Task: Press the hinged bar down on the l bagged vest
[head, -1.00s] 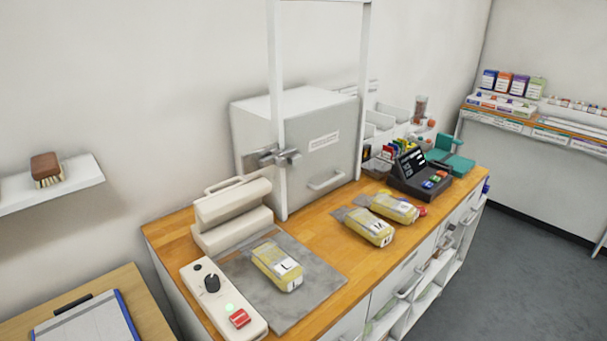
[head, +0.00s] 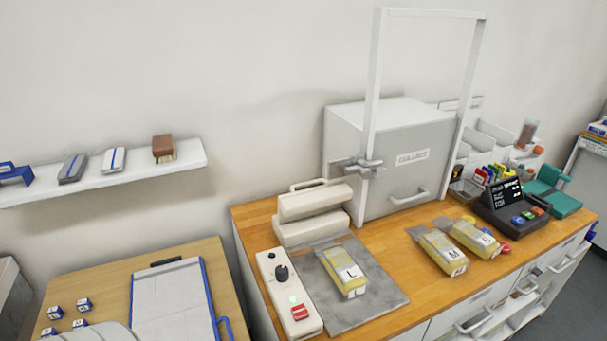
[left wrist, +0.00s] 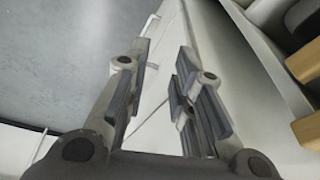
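The bagged vest marked L (head: 344,273) is a yellow packet in a clear bag, lying on a grey mat (head: 372,300) in the head view. Its far end points toward the cream sealer with the hinged bar (head: 314,201). The bar is raised, with a gap over the sealer's base (head: 308,228). A control strip (head: 277,274) with a black knob, a lit green lamp and a red button lies left of the mat. My left gripper (left wrist: 160,85) shows in the left wrist view, fingers apart and nothing between them. My right gripper is in neither view.
Two more bagged vests, one marked M (head: 444,252), lie to the right on the wooden counter. A grey box (head: 400,165) and a white upright frame (head: 374,85) stand behind. A side table (head: 225,262) holds a clipboard (head: 172,302).

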